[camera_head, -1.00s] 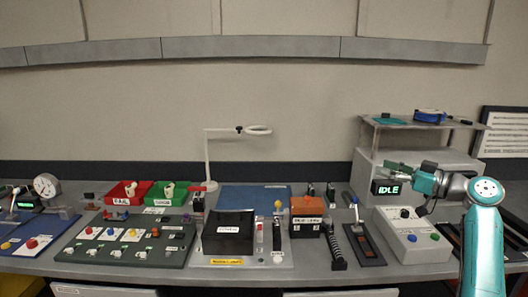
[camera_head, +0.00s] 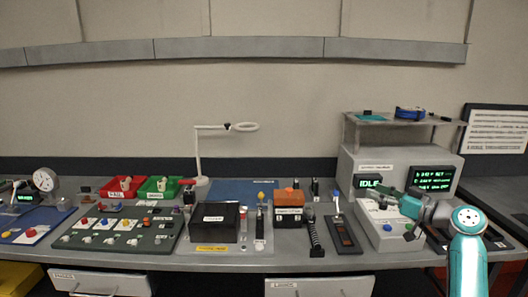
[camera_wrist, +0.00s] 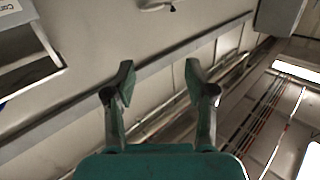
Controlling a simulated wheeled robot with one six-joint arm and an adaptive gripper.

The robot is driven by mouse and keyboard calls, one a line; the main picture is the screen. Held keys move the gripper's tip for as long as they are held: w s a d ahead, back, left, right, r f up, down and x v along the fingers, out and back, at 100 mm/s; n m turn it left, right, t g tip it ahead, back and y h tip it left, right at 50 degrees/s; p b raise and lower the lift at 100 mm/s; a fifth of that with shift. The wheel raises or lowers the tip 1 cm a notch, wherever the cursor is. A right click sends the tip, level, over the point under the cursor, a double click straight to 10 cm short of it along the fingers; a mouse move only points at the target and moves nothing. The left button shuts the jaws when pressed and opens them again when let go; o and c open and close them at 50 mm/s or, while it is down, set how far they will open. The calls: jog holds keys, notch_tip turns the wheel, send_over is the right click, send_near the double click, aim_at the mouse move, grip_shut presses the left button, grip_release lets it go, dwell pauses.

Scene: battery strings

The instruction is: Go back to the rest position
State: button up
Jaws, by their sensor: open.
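My gripper (camera_wrist: 160,80) is open in the wrist view, with two dark green fingers spread apart and nothing between them. In the head view my gripper (camera_head: 402,200) is at the right side of the bench, in front of the grey tester with its lit screens. It looks raised above the bench; whether it touches anything there is hard to tell. My teal arm (camera_head: 468,250) comes up from the lower right corner.
The tester (camera_head: 400,162) carries a shelf (camera_head: 400,120) with a blue roll. A sloped control box (camera_head: 385,232) stands near my gripper. A black box (camera_head: 213,227), red bin (camera_head: 115,190), green bin (camera_head: 155,192) and a ring lamp (camera_head: 199,165) stand further left.

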jog(key=s+a+f+m+h, duration=0.25)
jog(key=s+f, duration=0.25)
jog(key=f, duration=0.5)
jog(key=s+a+f+m+t+h, duration=0.1)
jog(key=s+a+f+m+h, duration=0.2)
jog(key=f, duration=0.8)
jog(key=s+a+f+m+h, duration=0.2)
jog(key=s+f, duration=0.4)
jog(key=f, duration=0.4)
jog(key=s+a+f+m+h, duration=0.1)
jog(key=s+a+f+h, duration=0.15)
jog(key=s+f, duration=0.7)
jog(key=s+a+h, duration=0.2)
jog(key=s+a, duration=0.1)
jog(key=s, duration=2)
jog(key=s+a+r, duration=0.1)
jog(key=s+r, duration=0.6)
jog(key=s, duration=0.2)
jog(key=s+a+r+n, duration=0.1)
jog(key=s+r, duration=0.6)
jog(key=s, duration=0.3)
jog(key=shift+r+t, duration=0.15)
jog(key=shift+t, duration=0.15)
jog(key=shift+s, duration=0.1)
